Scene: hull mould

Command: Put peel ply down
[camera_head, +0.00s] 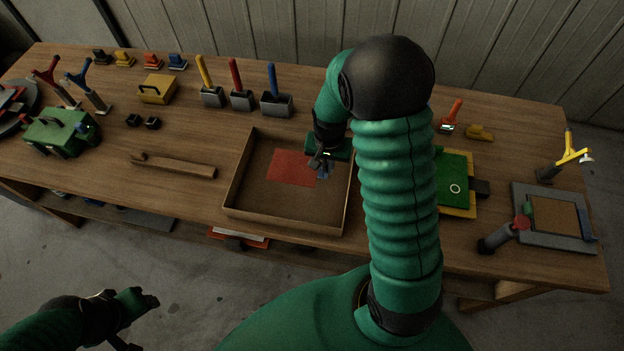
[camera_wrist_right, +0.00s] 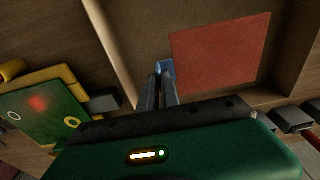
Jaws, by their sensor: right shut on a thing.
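A flat red sheet (camera_head: 292,167) lies on the floor of a shallow brown open box (camera_head: 285,222) on the bench. My right gripper (camera_head: 320,164) reaches down into the box at the red sheet's right edge. Its fingers are closed together on a small blue piece (camera_head: 322,174). In the right wrist view, the blue piece (camera_wrist_right: 166,68) shows at the fingertips beside the red sheet (camera_wrist_right: 220,50); most of it is hidden by the fingers. I cannot tell whether it touches the box floor. My left gripper (camera_head: 140,304) is low at the left, off the bench; its fingers are unclear.
A green and yellow board (camera_head: 455,182) lies right of the box, partly behind my right arm. A grey framed panel (camera_head: 553,218) is at the far right. A wooden bar (camera_head: 175,165) lies left of the box. Several handled tools, including a blue-handled one (camera_head: 275,95), stand behind.

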